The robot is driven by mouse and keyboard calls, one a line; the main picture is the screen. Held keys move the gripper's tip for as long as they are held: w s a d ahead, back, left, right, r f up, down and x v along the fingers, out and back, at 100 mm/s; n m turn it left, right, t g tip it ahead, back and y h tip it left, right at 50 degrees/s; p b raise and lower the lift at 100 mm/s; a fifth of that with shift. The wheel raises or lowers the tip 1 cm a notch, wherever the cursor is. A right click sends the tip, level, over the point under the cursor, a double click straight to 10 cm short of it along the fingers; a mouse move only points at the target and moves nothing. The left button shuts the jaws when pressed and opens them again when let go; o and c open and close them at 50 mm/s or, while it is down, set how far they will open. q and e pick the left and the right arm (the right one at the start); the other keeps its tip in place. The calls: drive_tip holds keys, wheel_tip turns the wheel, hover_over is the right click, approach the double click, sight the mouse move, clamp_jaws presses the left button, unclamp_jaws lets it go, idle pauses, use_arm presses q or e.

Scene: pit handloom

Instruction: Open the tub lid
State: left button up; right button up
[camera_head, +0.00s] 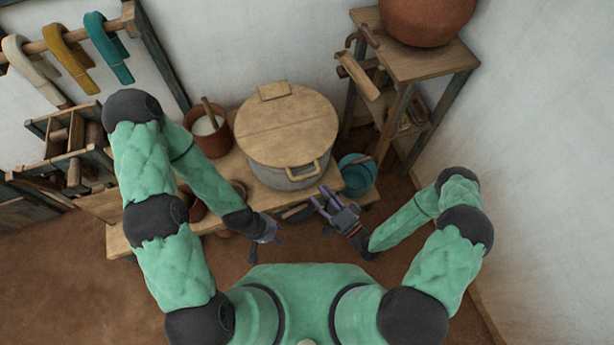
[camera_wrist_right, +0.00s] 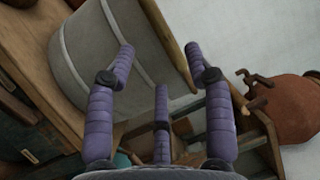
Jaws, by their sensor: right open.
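The tub (camera_head: 300,178) is a grey round vessel on a low wooden bench. Its round wooden lid (camera_head: 287,125) lies flat on top and covers it, with a handle (camera_head: 304,171) at the front edge and a small block at the back. In the right wrist view the tub's wall (camera_wrist_right: 85,55) fills the upper left, with the lid's edge (camera_wrist_right: 165,40) beside it. My right gripper (camera_head: 325,197) is open and empty, apart from the tub, in front and slightly right of the handle. My left gripper (camera_head: 272,240) is lower, in front of the bench; its fingers are too small to judge.
A brown pot with white contents (camera_head: 208,128) stands left of the tub, with a stick in it. A teal bucket (camera_head: 357,178) sits right of it. A wooden stand (camera_head: 415,60) bears a large clay pot (camera_head: 425,15) at the back right. Yarn hanks (camera_head: 68,58) hang at upper left.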

sight(307, 178)
drive_tip(key=x, duration=0.8)
clamp_jaws()
